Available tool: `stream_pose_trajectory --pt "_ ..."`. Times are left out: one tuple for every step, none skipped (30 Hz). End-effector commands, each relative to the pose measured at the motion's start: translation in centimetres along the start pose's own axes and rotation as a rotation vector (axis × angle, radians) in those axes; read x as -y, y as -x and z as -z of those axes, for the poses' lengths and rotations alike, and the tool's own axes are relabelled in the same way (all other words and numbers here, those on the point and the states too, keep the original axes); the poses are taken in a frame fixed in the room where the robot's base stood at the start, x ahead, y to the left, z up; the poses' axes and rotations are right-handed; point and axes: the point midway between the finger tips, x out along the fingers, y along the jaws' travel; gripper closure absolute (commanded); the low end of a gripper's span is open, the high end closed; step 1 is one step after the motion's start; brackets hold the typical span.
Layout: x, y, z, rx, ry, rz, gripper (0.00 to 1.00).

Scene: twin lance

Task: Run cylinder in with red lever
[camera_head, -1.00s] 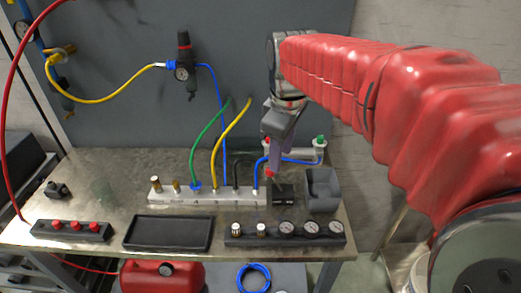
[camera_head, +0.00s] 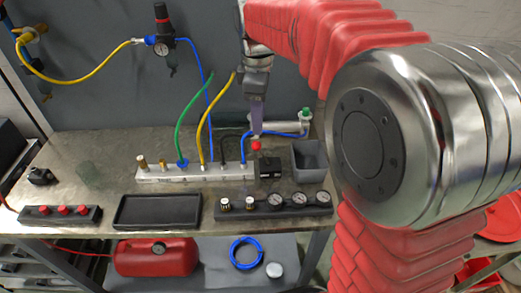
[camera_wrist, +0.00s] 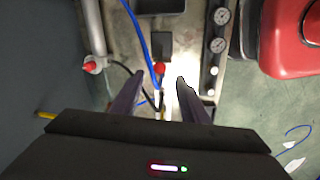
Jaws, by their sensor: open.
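The red lever is a red ball knob (camera_head: 256,145) on a black valve block (camera_head: 270,168) at the right end of the silver manifold (camera_head: 195,173). The knob also shows in the wrist view (camera_wrist: 159,69), between and just beyond the fingertips. My gripper (camera_head: 256,131) points down just above the knob; in the wrist view (camera_wrist: 160,77) its fingers are apart, with nothing held. I cannot tell whether a finger touches the knob. The grey cylinder (camera_head: 285,127) lies behind, with a green end fitting. Its red fitting (camera_wrist: 90,66) shows in the wrist view.
Blue, black, yellow and green hoses rise from the manifold. A grey bin (camera_head: 309,160) stands right of the valve. A gauge panel (camera_head: 273,205), black tray (camera_head: 157,211) and red-button strip (camera_head: 60,215) line the front. The bench between tray and manifold is clear.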

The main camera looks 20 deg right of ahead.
Motion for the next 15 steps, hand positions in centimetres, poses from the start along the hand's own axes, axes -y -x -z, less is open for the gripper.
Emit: stream_pose_trajectory --pt "0.0 -0.4 0.0 0.001 0.0 0.002 0.59" --pt "0.0 -0.6 0.0 0.001 0.0 0.002 0.59" --pt "0.0 -1.0 0.0 0.001 0.0 0.003 0.59" --pt "0.0 -1.3 0.0 0.001 0.0 0.003 0.59" --pt "0.1 -1.7 0.0 0.001 0.0 0.003 0.59" --pt "0.1 -2.2 0.0 0.001 0.0 0.003 0.59" --pt "0.1 -2.6 0.0 0.001 -0.001 0.003 0.59" --pt "0.1 -3.0 0.0 0.001 -0.001 0.003 0.59" --pt "0.1 -3.7 0.0 0.002 -0.001 0.004 0.59" --pt "0.1 -4.1 0.0 0.002 -0.001 0.004 0.59" --pt "0.1 -4.6 0.0 0.001 -0.001 0.003 0.59" --pt "0.1 -5.2 0.0 0.002 -0.001 0.004 0.59" --pt "0.1 -5.7 0.0 0.002 -0.001 0.004 0.59" --pt "0.1 -6.2 0.0 0.002 -0.001 0.004 0.59" --pt "0.1 -6.8 0.0 0.001 -0.001 0.003 0.59"
